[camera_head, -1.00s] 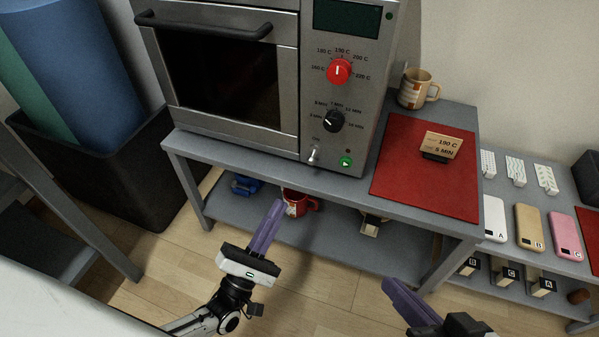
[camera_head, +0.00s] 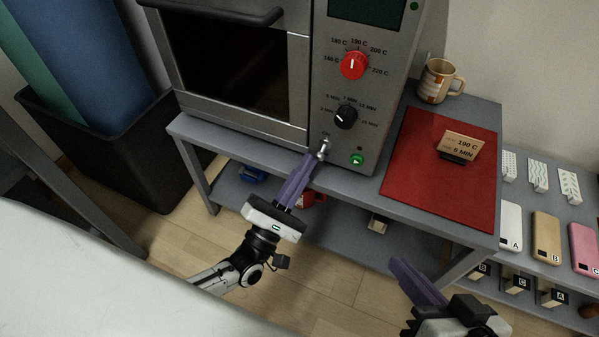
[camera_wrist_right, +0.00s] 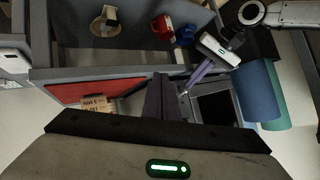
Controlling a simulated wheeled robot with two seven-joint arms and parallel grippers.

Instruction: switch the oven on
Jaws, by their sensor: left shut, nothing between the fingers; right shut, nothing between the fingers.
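The oven (camera_head: 385,120) is a grey metal unit on the bench with a dark display (camera_head: 368,8). Its panel has a red temperature knob (camera_head: 354,65), a black timer knob (camera_head: 345,116), a small silver toggle switch (camera_head: 324,146) and a green button (camera_head: 357,160). My left gripper (camera_head: 316,160) is shut and empty, its purple fingertips at the toggle's lower end. I cannot tell whether they touch it or which way the lever points. My right gripper (camera_head: 397,264) is shut and empty, low in front of the bench; its fingers also show in the right wrist view (camera_wrist_right: 163,95).
A red mat (camera_head: 420,190) with a card reading 190 C, 5 MIN (camera_head: 460,146) lies right of the oven. A patterned mug (camera_head: 436,82) stands behind it. A red mug (camera_head: 308,200) is on the lower shelf, partly behind my left gripper. Phone cases lie far right.

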